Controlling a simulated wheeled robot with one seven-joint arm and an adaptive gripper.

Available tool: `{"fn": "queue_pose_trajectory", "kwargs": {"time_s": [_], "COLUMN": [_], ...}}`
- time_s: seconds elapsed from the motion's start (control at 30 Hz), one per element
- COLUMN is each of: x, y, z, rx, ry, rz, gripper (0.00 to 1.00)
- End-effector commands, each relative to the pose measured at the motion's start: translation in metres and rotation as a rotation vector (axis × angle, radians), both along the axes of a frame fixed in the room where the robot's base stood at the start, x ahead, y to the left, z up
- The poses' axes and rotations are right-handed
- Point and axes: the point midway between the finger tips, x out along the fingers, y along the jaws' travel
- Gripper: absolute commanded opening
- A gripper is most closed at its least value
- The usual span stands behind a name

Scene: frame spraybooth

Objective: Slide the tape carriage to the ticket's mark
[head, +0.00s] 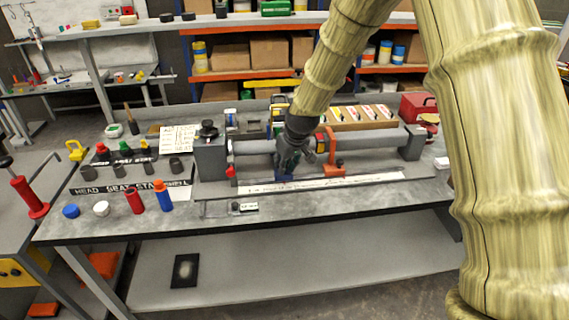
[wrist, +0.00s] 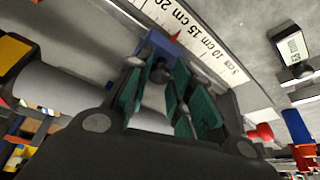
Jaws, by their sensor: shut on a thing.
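The tape carriage is a blue block (head: 284,178) on the rail at the white ruler (head: 340,184). In the wrist view the blue carriage (wrist: 160,44) has a red pointer tip against the ruler (wrist: 210,45), near the 15 cm label. My gripper (head: 289,163) reaches down over the rail, its green-padded fingers (wrist: 165,85) shut on the carriage's upright part, which they largely hide.
A grey tube (head: 365,140) runs behind the ruler between end blocks. An orange bracket (head: 335,168) stands just right of my gripper. A red knob (head: 231,172) is at the ruler's left end. Coloured bottles (head: 163,195) and caps stand at the bench's left front.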

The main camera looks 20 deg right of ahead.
Motion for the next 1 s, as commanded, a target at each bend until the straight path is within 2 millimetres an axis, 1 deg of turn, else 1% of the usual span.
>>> {"fn": "queue_pose_trajectory", "kwargs": {"time_s": [0.07, 0.1, 0.2, 0.5, 0.63, 0.77, 1.0], "x": [0.001, 0.000, 0.000, 0.000, -0.001, -0.006, -0.020], "y": [-0.001, -0.001, 0.000, 0.000, -0.001, -0.002, -0.006], "z": [0.000, 0.000, 0.000, 0.001, 0.006, 0.020, 0.054], "rx": [-0.001, -0.001, -0.001, -0.001, 0.000, 0.000, 0.001], "ry": [-0.001, -0.001, -0.001, -0.001, -0.002, -0.004, -0.004], "rz": [0.000, 0.000, 0.000, 0.000, 0.000, 0.000, -0.002], "gripper": [0.00, 0.30, 0.46, 0.46, 0.46, 0.46, 0.46]}}
